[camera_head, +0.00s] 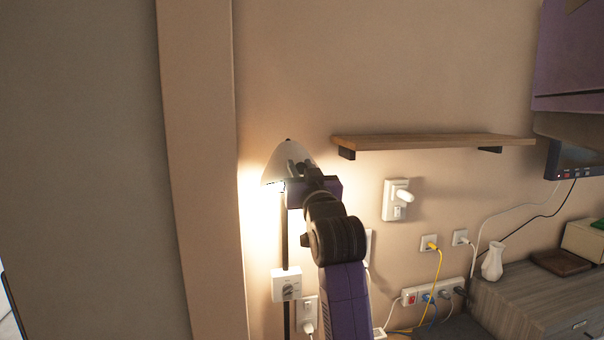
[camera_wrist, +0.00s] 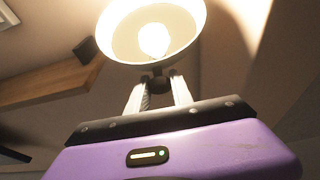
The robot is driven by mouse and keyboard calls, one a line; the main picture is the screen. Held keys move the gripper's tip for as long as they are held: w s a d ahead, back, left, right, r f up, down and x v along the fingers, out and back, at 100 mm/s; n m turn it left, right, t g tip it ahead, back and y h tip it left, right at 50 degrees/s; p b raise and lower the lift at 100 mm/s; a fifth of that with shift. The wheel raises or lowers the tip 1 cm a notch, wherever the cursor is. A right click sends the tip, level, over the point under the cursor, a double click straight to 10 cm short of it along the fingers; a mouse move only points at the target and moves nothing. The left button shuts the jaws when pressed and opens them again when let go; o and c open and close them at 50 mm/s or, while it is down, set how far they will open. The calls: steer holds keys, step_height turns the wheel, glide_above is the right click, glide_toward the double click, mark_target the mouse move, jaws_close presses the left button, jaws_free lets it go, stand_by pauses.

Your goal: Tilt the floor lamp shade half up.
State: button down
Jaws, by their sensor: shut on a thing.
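The floor lamp shade (camera_head: 286,162) is a pale cone at the top of a thin dark pole (camera_head: 285,235), close to the wall, and its light glows on the wall. In the wrist view the shade (camera_wrist: 118,42) shows its open underside, with the lit bulb (camera_wrist: 153,40) inside. My gripper (camera_head: 297,170) is at the shade in the head view, partly hiding its right side. In the wrist view my gripper's fingers (camera_wrist: 160,88) converge on a small dark part just below the shade's rim. The exact contact is hard to make out.
A wooden shelf (camera_head: 430,142) juts from the wall to the right of the lamp. A wall switch (camera_head: 397,200) and several plugged-in cables are lower right. A cabinet (camera_head: 535,300) with a white vase (camera_head: 493,261) stands at the right. A wall edge (camera_head: 205,170) is left of the lamp.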

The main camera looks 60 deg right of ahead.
steer(key=shift+w+d+r+p, duration=0.1)
steer(key=shift+r+p, duration=0.2)
steer(key=shift+r, duration=0.65)
steer(key=c, duration=1.1)
jaws_free()
steer(key=shift+c, duration=0.2)
steer(key=shift+f, duration=0.1)
